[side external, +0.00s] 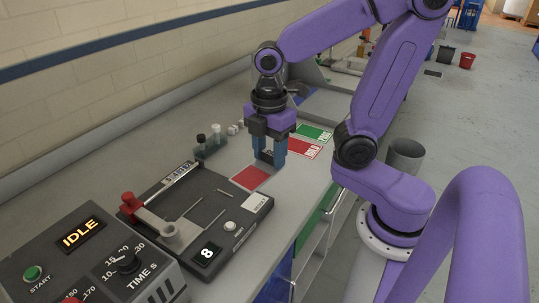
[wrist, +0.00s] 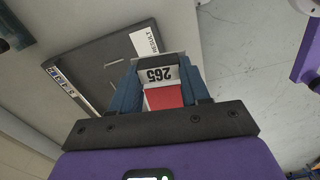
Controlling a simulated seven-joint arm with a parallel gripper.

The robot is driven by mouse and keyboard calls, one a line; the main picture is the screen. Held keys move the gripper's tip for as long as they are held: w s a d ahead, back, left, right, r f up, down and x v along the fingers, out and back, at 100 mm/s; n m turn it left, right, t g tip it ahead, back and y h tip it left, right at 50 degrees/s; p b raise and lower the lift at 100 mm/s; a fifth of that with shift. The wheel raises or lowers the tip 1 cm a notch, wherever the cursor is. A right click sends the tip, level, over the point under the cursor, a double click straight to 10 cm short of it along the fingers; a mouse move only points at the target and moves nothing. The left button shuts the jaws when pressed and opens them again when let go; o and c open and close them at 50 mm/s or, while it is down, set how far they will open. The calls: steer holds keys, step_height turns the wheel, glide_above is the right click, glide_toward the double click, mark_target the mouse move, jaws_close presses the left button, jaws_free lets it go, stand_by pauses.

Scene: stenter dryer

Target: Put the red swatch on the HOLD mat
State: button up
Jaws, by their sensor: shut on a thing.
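The red swatch (wrist: 163,97), with a white strip printed 265 at one end, is between the two blue fingers of my gripper (wrist: 166,88) in the wrist view. In the side view, my gripper (side external: 272,160) points down and is shut on it. A flat red square, seemingly the swatch (side external: 250,178), shows just left of and below the fingertips, by the tester's far edge. Its exact height over the bench is hard to tell. The red HOLD mat (side external: 306,149) lies behind and right of my gripper, which partly covers it.
A green mat (side external: 313,132) lies beyond the HOLD mat. The dark tester (side external: 190,215) with a red-topped lever is at the left, and an IDLE control box (side external: 85,255) is in front. Small bottles (side external: 208,141) stand near the wall. A grey bin (side external: 405,155) stands right.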

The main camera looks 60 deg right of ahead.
steer(key=w+d+f+m, duration=0.2)
steer(key=w+d+m, duration=0.3)
steer(key=d, duration=0.2)
steer(key=m, duration=1.2)
glide_above(311, 150)
step_height(311, 150, down, 7)
steer(key=shift+r, duration=0.15)
steer(key=shift+a, duration=0.15)
steer(key=shift+f, duration=3.35)
steer(key=o, duration=1.1)
